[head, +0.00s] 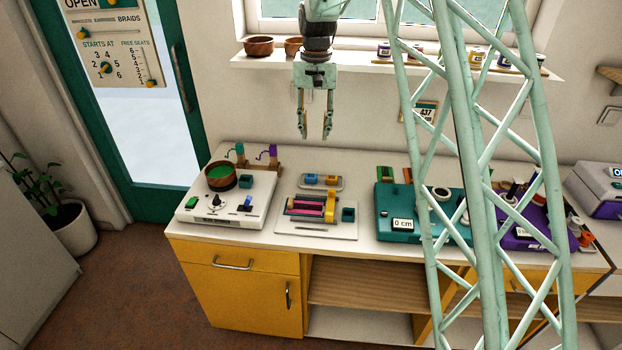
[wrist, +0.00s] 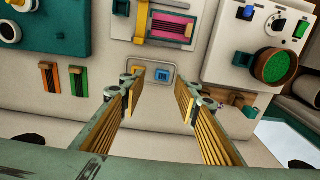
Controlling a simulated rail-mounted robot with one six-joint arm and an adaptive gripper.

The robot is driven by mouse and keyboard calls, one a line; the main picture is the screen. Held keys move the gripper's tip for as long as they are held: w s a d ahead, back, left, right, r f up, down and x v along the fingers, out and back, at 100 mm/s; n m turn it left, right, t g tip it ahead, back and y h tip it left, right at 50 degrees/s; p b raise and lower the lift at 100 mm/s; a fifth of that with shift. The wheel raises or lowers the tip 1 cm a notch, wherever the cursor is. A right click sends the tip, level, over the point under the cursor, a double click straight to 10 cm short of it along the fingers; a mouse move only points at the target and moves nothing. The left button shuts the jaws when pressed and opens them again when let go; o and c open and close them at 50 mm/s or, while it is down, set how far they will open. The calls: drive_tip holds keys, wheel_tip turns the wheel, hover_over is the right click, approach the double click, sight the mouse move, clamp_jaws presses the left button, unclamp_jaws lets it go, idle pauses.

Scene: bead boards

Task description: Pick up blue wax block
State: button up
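The blue wax block (head: 312,178) is small and lies in a shallow grey tray (head: 341,186) on the counter, beside a yellow block (head: 331,180). In the wrist view the blue block (wrist: 163,74) shows between my fingertips, in the tray (wrist: 173,68). The left finger covers part of the tray there. My gripper (head: 315,137) hangs pointing down, high above the counter and well clear of the tray. Its two fingers are spread apart with nothing between them. The open gripper also shows in the wrist view (wrist: 163,76).
In front of the tray is a white board with a pink-and-yellow loom-like device (head: 312,206). A white machine with a green-filled bowl (head: 221,177) stands left; a teal box (head: 400,222) stands right. Small hooked stands (head: 271,158) are behind left. The window shelf (head: 350,68) is behind my gripper.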

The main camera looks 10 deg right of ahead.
hover_over(311, 176)
wheel_tip(311, 176, down, 9)
drive_tip(key=shift+w+f+m+g+p, duration=0.2)
drive_tip(key=shift+m+g+p, duration=0.1)
drive_tip(key=shift+p, duration=0.15)
drive_tip(key=shift+f+b, duration=0.6)
drive_tip(key=shift+f, duration=3.65)
drive_tip(key=shift+f, duration=0.1)
drive_tip(key=shift+f+b, duration=0.6)
drive_tip(key=shift+f, duration=1.9)
drive_tip(key=shift+c, duration=0.9)
drive_tip(key=c, duration=0.3)
drive_tip(key=shift+r, duration=0.15)
